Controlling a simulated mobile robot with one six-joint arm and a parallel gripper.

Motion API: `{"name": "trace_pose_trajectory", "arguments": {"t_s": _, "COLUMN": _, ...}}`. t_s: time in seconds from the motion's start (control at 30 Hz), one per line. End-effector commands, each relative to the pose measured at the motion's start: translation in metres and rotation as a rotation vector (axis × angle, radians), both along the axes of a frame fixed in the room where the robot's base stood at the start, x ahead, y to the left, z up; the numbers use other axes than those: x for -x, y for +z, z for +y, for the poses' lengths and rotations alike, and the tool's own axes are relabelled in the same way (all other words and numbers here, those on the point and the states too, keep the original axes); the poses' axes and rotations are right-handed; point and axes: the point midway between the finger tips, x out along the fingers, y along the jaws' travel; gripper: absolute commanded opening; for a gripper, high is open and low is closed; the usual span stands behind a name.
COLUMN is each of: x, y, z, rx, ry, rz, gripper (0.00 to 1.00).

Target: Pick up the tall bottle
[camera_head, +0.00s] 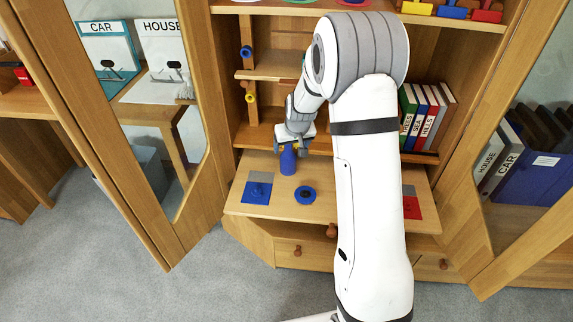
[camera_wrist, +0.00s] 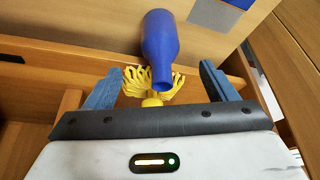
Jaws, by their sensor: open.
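The tall blue bottle (camera_head: 288,163) stands upright on the pull-out wooden board of the cabinet. In the wrist view the bottle (camera_wrist: 160,40) has its narrow neck towards my gripper. My gripper (camera_head: 291,144) is at the bottle's top in the head view and partly hides it. In the wrist view my gripper (camera_wrist: 161,72) is open, with one blue-grey finger on each side of the neck. Both fingers look apart from the bottle. A yellow fringed object (camera_wrist: 150,84) shows beyond the neck, between the fingers.
The wooden board (camera_head: 282,210) carries a blue square (camera_head: 256,193), a blue ring (camera_head: 305,195) and a red square (camera_head: 411,207). Shelves rise behind it. Books (camera_head: 425,115) stand at the right, partly behind my arm. Open cabinet doors flank both sides.

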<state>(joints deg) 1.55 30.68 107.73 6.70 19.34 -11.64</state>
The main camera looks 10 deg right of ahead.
Motion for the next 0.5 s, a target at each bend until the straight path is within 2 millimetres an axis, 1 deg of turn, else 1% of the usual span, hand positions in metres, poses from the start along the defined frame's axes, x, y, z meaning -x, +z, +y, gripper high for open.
{"name": "trace_pose_trajectory", "arguments": {"t_s": 0.03, "x": -0.003, "y": -0.008, "z": 0.0, "rx": 0.0, "ry": 0.0, "rz": 0.001, "gripper": 0.79}}
{"name": "trace_pose_trajectory", "arguments": {"t_s": 0.1, "x": -0.006, "y": -0.015, "z": 0.0, "rx": 0.0, "ry": 0.001, "rz": 0.001, "gripper": 0.79}}
{"name": "trace_pose_trajectory", "arguments": {"t_s": 0.37, "x": -0.014, "y": -0.037, "z": 0.002, "rx": 0.0, "ry": 0.001, "rz": 0.0, "gripper": 0.79}}
{"name": "trace_pose_trajectory", "arguments": {"t_s": 0.5, "x": -0.02, "y": -0.058, "z": 0.003, "rx": 0.0, "ry": 0.001, "rz": 0.001, "gripper": 0.79}}
